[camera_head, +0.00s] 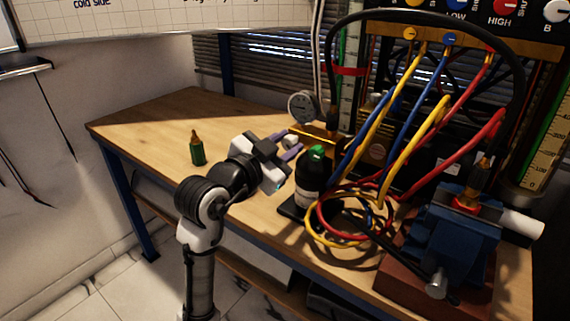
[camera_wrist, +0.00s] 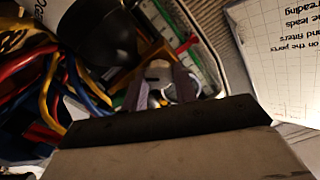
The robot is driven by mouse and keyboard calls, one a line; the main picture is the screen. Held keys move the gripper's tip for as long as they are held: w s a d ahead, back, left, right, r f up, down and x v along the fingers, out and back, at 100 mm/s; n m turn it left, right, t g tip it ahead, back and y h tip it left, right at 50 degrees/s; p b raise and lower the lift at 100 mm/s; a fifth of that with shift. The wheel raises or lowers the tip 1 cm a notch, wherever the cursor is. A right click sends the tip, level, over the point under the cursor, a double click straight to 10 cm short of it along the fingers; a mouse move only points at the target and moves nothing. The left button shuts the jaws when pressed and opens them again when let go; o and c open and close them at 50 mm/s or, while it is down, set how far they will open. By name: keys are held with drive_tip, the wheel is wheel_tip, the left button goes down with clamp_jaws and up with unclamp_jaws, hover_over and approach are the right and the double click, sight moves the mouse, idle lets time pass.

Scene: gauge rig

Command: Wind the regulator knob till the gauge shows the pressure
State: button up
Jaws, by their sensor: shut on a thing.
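The round pressure gauge (camera_head: 302,106) has a pale dial and stands at the back of the bench, left of the hoses. Its needle and figures are too small to read. My gripper (camera_head: 289,146) reaches in just below and in front of the gauge. Its purple-grey fingers are closed about a small pale round part, the regulator knob (camera_head: 291,141). In the wrist view my gripper (camera_wrist: 160,88) shows its two fingers on either side of the knob (camera_wrist: 158,97), which is dim and partly hidden there.
A black bottle with a green cap (camera_head: 312,178) stands close right of my gripper. Yellow, blue and red hoses (camera_head: 400,130) loop down farther right, by a blue vise (camera_head: 455,235). A small green bottle (camera_head: 197,150) stands at left on the mostly clear bench.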

drive_tip(key=m+b, duration=0.4)
drive_tip(key=b, duration=0.1)
drive_tip(key=shift+f+m, duration=0.25)
drive_tip(key=shift+m, duration=0.05)
drive_tip(key=m+b, duration=0.3)
drive_tip(key=shift+s+r, duration=0.1)
drive_tip(key=shift+r, duration=0.05)
drive_tip(key=shift+m, duration=0.4)
drive_tip(key=o, duration=1)
drive_tip(key=shift+c, duration=0.2)
drive_tip(key=v, duration=1.3)
drive_tip(key=shift+s+a+b, duration=0.25)
drive_tip(key=shift+s+b, duration=0.05)
drive_tip(key=shift+b, duration=0.15)
